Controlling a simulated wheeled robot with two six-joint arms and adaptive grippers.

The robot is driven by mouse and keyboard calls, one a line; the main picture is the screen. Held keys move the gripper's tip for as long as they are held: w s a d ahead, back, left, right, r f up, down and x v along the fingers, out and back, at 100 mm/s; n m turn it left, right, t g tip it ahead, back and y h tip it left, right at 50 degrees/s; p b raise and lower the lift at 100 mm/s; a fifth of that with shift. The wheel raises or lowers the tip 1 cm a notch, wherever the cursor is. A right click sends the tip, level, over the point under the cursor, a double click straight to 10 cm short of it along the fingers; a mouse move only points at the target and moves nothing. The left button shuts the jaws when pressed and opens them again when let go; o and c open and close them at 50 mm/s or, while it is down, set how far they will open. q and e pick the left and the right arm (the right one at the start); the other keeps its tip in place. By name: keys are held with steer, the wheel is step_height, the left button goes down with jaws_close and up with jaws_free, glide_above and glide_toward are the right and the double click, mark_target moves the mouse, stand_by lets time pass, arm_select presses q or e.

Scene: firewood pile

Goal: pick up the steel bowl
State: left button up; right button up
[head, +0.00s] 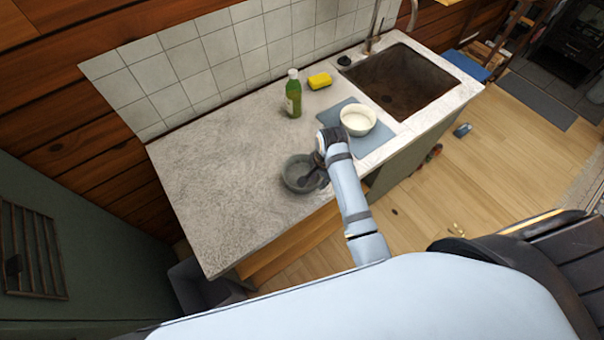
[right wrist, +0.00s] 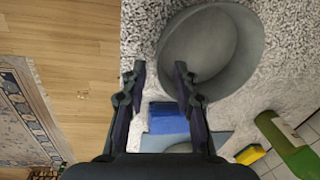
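The steel bowl (head: 297,166) is a round dull-grey bowl standing upright near the front edge of the counter. It also fills the upper right of the right wrist view (right wrist: 225,45). My right gripper (right wrist: 160,70) is open, fingers apart. One finger overlaps the near-left wall of the bowl in that view and the other lies left of the bowl, outside its outline. I cannot tell whether a finger touches the bowl. In the head view the right gripper (head: 314,181) is over the bowl's right side and hides part of it. My left gripper is not in view.
A white bowl (head: 357,120) stands on a blue-grey mat (head: 373,143) beside my right arm. A green bottle (head: 293,95) and yellow sponge (head: 320,81) stand farther back, near the sink (head: 400,82). The counter's left part (head: 220,185) is clear.

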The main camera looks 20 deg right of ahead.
mark_target(317, 183)
steer(key=shift+w+f, duration=0.2)
steer(key=shift+f, duration=1.45)
jaws_close()
